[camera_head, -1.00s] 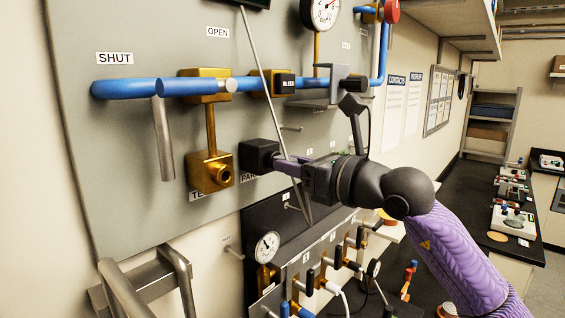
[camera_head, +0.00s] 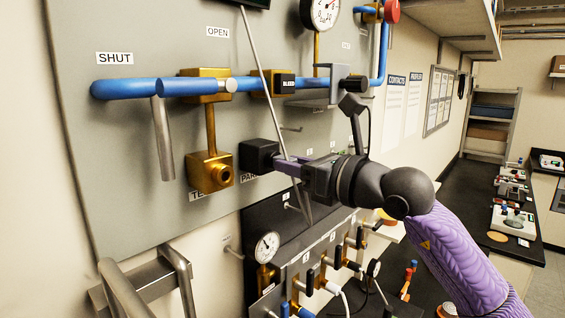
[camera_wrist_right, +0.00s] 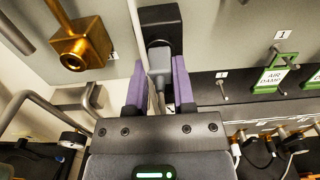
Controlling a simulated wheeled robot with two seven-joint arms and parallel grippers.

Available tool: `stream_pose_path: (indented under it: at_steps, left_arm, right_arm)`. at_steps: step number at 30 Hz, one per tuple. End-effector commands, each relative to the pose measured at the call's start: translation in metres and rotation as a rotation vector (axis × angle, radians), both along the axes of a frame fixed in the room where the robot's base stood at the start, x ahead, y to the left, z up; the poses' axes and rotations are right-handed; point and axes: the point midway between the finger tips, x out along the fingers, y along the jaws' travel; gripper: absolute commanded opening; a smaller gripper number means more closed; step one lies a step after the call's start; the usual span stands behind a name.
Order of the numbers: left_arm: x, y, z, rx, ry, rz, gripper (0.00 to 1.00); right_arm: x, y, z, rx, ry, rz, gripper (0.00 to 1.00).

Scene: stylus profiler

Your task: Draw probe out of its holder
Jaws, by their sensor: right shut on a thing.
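The holder (camera_head: 258,154) is a black square block on the grey panel, above a partly hidden label reading "PAR". It also shows at the top of the right wrist view (camera_wrist_right: 160,24). The probe (camera_wrist_right: 159,62) is a grey piece whose far end meets the holder's lower face; how deep it sits inside cannot be told. My right gripper (camera_head: 284,163) has its purple fingers on both sides of the probe and is shut on it, as the right wrist view (camera_wrist_right: 159,88) shows. In the head view the fingers mostly hide the probe. My left gripper is not in view.
A brass test block (camera_head: 209,172) with a round port is left of the holder. A thin grey rod (camera_head: 262,75) slants across in front of the panel. A blue pipe (camera_head: 127,88) with a hanging lever runs above. Gauges and a valve manifold (camera_head: 325,250) are below.

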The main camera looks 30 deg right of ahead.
Motion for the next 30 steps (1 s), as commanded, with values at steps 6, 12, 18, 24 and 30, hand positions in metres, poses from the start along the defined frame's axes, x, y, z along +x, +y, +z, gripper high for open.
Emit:
stream_pose_path:
  at_steps: [6, 12, 18, 24, 30]
  left_arm:
    - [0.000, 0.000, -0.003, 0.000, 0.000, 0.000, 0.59]
    - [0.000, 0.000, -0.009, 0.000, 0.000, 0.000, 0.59]
    - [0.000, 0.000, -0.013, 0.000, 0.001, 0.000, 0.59]
    - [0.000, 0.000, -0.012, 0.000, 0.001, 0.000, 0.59]
    - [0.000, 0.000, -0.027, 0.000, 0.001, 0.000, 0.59]
  right_arm:
    - [-0.002, -0.001, 0.000, -0.001, -0.001, -0.001, 0.00]
    - [-0.007, -0.003, -0.001, 0.000, 0.000, 0.000, 0.00]
    - [-0.011, -0.005, -0.001, 0.000, 0.000, -0.001, 0.00]
    - [-0.011, -0.005, 0.000, 0.000, 0.000, 0.000, 0.00]
    - [-0.022, -0.010, -0.004, -0.002, -0.002, -0.002, 0.00]
